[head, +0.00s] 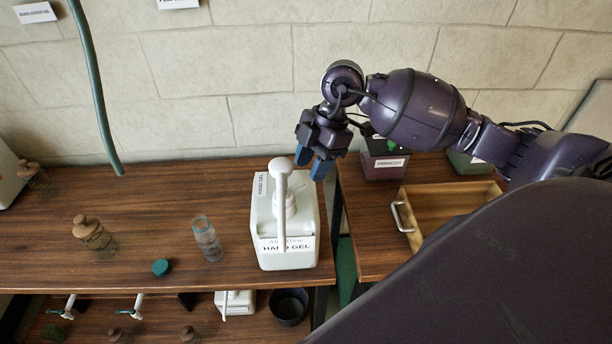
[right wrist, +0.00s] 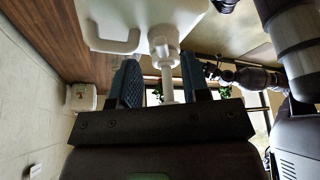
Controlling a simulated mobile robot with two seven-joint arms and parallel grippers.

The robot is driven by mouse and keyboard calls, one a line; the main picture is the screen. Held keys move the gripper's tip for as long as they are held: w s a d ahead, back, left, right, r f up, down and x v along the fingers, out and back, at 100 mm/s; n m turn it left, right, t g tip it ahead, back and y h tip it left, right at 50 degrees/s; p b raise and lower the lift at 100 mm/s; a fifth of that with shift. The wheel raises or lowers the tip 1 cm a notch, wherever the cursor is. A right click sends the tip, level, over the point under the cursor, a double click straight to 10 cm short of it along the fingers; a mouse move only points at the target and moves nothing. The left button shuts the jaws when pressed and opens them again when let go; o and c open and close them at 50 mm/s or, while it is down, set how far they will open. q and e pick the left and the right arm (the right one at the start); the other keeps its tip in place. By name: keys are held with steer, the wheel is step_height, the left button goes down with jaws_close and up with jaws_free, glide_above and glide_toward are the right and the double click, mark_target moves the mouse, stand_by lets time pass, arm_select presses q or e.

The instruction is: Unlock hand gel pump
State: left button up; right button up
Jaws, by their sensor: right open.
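The white hand gel bucket (head: 285,220) stands upright on the wooden shelf, with "HAND GEL" labels on its top and front. Its white pump (head: 282,190) rises from the top, with the spout pointing toward the front. My right gripper (head: 312,165) is open and empty, just behind and right of the pump, pointing down. In the right wrist view the pump (right wrist: 166,62) shows between and beyond the two blue fingers of the gripper (right wrist: 160,85), and the bucket (right wrist: 120,22) is at the top. I cannot tell whether the fingers touch the pump. My left gripper is not in view.
A clear bottle (head: 206,238), a teal cap (head: 160,267) and a corked jar (head: 94,236) stand left of the bucket. An open wooden drawer or box (head: 450,205) is at right. A green hose (head: 93,80) hangs at left. The lower shelf holds more pumps and a dark pot (head: 289,307).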

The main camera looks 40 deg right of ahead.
mark_target(303, 184)
steer(key=shift+x, duration=1.85)
jaws_close()
steer(key=shift+w, duration=0.1)
steer(key=shift+w+a+n+g, duration=0.1)
steer(key=shift+w+n+g, duration=0.45)
steer(key=shift+n, duration=0.75)
steer(key=shift+w+a+n+g+h+b, duration=0.15)
steer(key=shift+w+n+g, duration=0.2)
steer(key=shift+n, duration=0.45)
steer(key=shift+w+a+n+g+h+b, duration=0.1)
steer(key=shift+w+n+g+h+b, duration=0.2)
steer(key=shift+n, duration=0.5)
steer(key=shift+y, duration=0.25)
